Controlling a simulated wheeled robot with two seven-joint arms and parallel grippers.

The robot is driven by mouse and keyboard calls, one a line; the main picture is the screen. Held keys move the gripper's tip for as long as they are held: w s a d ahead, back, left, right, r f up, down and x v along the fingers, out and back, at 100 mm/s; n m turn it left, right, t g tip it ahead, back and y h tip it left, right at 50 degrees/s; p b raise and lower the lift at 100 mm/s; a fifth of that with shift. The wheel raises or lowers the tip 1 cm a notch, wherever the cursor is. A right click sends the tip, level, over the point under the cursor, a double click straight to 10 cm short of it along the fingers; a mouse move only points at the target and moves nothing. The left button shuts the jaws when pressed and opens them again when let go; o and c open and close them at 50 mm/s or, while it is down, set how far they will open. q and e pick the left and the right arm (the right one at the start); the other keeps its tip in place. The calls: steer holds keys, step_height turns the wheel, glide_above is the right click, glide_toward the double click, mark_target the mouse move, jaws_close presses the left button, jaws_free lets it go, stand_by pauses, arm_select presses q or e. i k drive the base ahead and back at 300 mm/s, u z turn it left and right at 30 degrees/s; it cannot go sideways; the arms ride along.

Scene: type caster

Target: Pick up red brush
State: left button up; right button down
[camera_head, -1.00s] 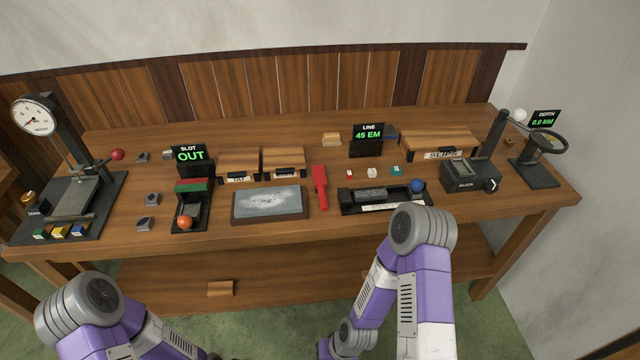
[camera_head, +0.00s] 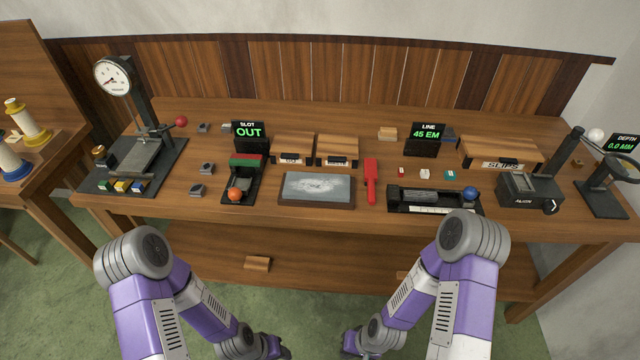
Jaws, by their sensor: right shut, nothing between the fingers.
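The red brush (camera_head: 370,182) lies on the wooden workbench, its wide end toward the back and its narrow handle toward the front edge. It lies between a grey slab in a dark frame and a long black tray. My right gripper (camera_head: 350,344) is low at the bottom edge, in front of the bench and well apart from the brush. It is shut and empty, with its fingers hardly showing.
The grey slab (camera_head: 316,187) is just left of the brush, and the black tray (camera_head: 430,204) with a blue ball is to its right. Small blocks (camera_head: 425,174) lie behind the tray. Wooden boxes (camera_head: 337,149) stand behind the slab.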

mark_target(369, 164)
steer(key=k, duration=0.5)
steer(key=z, duration=1.2)
steer(key=i, duration=1.15)
steer(key=u, duration=1.95)
